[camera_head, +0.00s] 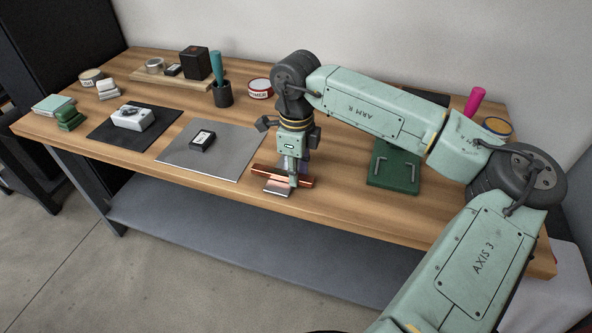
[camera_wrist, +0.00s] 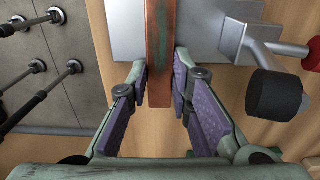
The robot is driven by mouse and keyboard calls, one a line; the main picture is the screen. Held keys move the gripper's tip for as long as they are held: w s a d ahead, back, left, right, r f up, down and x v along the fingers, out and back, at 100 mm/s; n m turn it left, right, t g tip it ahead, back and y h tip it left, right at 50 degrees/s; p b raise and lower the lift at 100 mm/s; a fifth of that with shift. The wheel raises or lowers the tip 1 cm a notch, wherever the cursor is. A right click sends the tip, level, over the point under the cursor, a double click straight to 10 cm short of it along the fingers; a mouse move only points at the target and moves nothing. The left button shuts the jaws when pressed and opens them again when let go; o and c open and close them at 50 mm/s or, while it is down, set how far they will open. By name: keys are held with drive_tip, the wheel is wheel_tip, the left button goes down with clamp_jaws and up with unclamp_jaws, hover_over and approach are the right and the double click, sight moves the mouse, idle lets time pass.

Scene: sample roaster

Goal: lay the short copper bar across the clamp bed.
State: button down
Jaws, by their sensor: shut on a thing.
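My gripper (camera_head: 291,178) is shut on the short copper bar (camera_head: 304,180), near the front edge of the bench. In the wrist view my gripper (camera_wrist: 163,85) has its purple pads on both sides of the copper bar (camera_wrist: 160,50), which runs away from the palm. The bar lies over a grey metal block (camera_wrist: 127,30), which looks like the clamp bed; it shows as a pale metal piece (camera_head: 275,189) below the bar in the head view. Whether the bar touches it cannot be told. My fingers hide part of the bar.
A grey lever arm with a black tip (camera_wrist: 272,95) stands right of the bar in the wrist view. A green plate with metal rods (camera_head: 395,168) stands to the right, a grey mat with a small dark box (camera_head: 202,140) to the left. Bare wood lies between.

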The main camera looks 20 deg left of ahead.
drive_tip(key=shift+f, duration=0.15)
drive_tip(key=c, duration=1.4)
unclamp_jaws()
drive_tip(key=shift+o, duration=0.2)
wheel_tip(320, 180, up, 12)
drive_tip(key=shift+a, duration=0.1)
